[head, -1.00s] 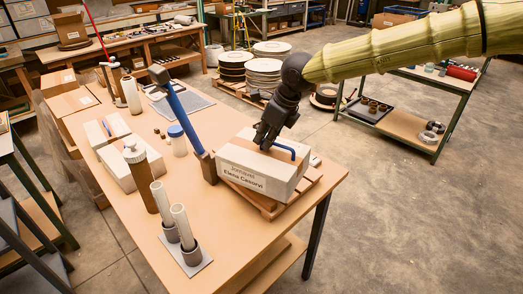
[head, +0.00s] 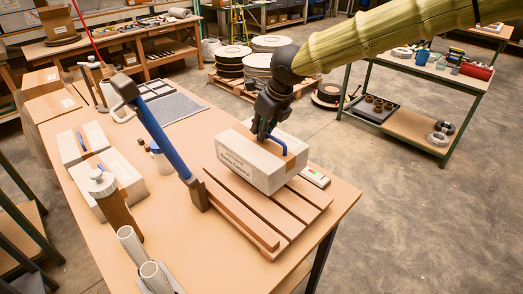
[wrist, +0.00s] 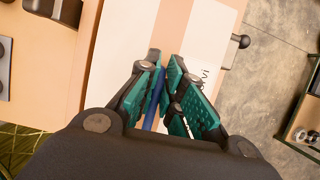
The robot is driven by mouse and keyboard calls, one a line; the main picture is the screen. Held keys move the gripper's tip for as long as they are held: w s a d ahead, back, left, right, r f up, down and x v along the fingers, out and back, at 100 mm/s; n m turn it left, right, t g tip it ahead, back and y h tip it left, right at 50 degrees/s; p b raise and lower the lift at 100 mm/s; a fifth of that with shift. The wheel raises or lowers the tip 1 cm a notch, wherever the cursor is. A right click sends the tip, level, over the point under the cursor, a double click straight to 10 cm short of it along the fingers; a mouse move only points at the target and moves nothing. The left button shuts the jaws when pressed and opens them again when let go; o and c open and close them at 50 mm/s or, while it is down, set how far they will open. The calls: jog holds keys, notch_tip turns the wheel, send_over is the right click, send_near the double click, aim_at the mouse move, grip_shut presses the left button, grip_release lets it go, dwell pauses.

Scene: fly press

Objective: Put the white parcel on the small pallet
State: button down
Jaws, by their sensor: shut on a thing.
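The white parcel (head: 250,163), with a brown tape band, printed side text and a blue handle (head: 281,148), is over the far part of the small slatted pallet (head: 240,220). Its near slats are bare. I cannot tell whether the parcel's underside touches the slats. My gripper (head: 265,132) is above the parcel, shut on the blue handle. In the wrist view, the teal-padded fingers (wrist: 170,100) close around the blue handle (wrist: 154,95), with the parcel (wrist: 120,45) below them. The fingers hide part of the handle.
A small device (head: 314,177) lies beyond the pallet. The bench's right edge is close.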

aim_at(263, 143)
jog(key=shift+f+p, duration=0.3)
jog(key=shift+f, duration=2.75)
jog(key=c, duration=1.5)
grip_release()
jog(key=shift+c, duration=0.2)
jog(key=b+v, duration=0.1)
jog(key=v, duration=1.1)
